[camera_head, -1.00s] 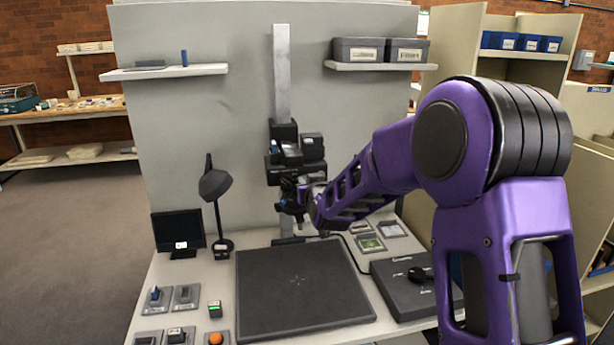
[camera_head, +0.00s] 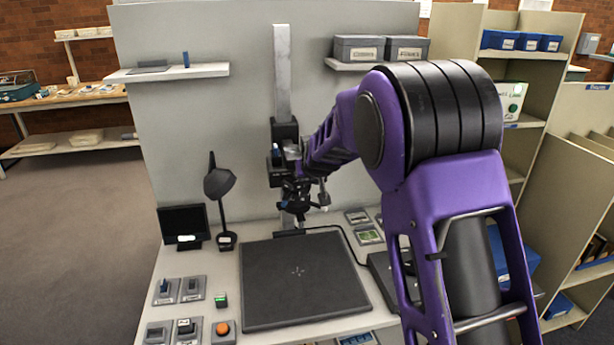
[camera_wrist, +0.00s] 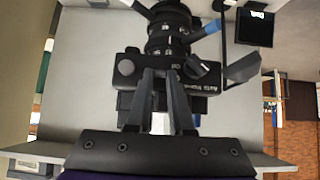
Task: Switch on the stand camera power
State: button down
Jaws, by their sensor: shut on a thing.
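The stand camera (camera_wrist: 127,68) is a black body with a ringed lens and a round knob, seen close in the wrist view. In the head view, the camera (camera_head: 294,197) hangs low on the grey column. My gripper (camera_wrist: 163,76) has both fingers at the camera body and is shut on a part of it. The fingers hide exactly which part is held and how the power switch is set. In the head view my gripper is hard to make out among the dark camera parts.
A dark baseboard (camera_head: 305,283) lies under the camera. A desk lamp (camera_head: 219,184) and a small monitor (camera_head: 184,225) with a lit patch stand to its left. Several switch plates (camera_head: 167,291) sit at front left. Shelves (camera_head: 170,72) project from the grey panel.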

jog(key=c, duration=1.1)
grip_release()
jog(key=v, duration=1.7)
jog(key=shift+s+r, duration=0.15)
jog(key=shift+s, duration=0.05)
